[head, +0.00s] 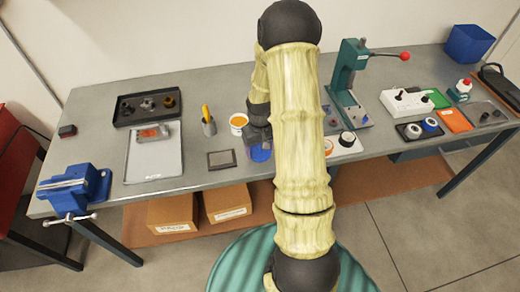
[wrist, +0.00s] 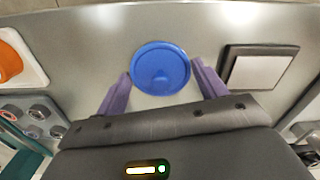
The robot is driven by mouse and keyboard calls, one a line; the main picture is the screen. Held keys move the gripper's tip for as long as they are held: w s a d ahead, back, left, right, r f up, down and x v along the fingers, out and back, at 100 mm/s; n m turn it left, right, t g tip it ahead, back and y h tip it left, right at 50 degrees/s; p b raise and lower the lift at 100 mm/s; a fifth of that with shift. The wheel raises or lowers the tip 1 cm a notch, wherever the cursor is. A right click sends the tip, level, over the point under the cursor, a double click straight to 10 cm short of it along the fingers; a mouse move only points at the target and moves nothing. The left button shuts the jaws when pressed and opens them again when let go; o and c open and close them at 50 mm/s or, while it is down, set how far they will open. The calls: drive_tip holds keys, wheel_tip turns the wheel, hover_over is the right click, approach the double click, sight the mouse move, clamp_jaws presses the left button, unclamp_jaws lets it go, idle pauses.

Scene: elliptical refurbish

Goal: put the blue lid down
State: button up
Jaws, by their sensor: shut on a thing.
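The blue lid is a round disc with a small raised tab. In the wrist view the blue lid (wrist: 160,68) lies between the two purple fingers of my gripper (wrist: 160,88), which is shut on it. In the head view the lid (head: 261,154) shows below my gripper (head: 258,146), near the front edge of the grey bench (head: 190,200). The lid looks roughly level. I cannot tell whether it touches the bench top or is held just above it. My arm hides part of the bench behind it.
A dark-framed grey pad (head: 221,159) lies just left of the lid. A white tub with orange contents (head: 238,121) and a grey cup with a yellow-handled tool (head: 208,122) stand behind. A white tray with an orange ring (head: 328,147) is to the right. The bench's front edge is close.

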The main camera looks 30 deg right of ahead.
sight(260, 147)
drive_tip(key=shift+w+f, duration=0.1)
drive_tip(key=shift+f, duration=0.7)
drive_tip(key=shift+s, duration=0.2)
drive_tip(key=shift+f, duration=0.15)
drive_tip(key=o, duration=1)
drive_tip(key=shift+w, duration=0.1)
drive_tip(key=shift+c, duration=0.2)
wheel_tip(260, 147, up, 12)
drive_tip(key=b, duration=0.1)
drive_tip(key=shift+r, duration=0.25)
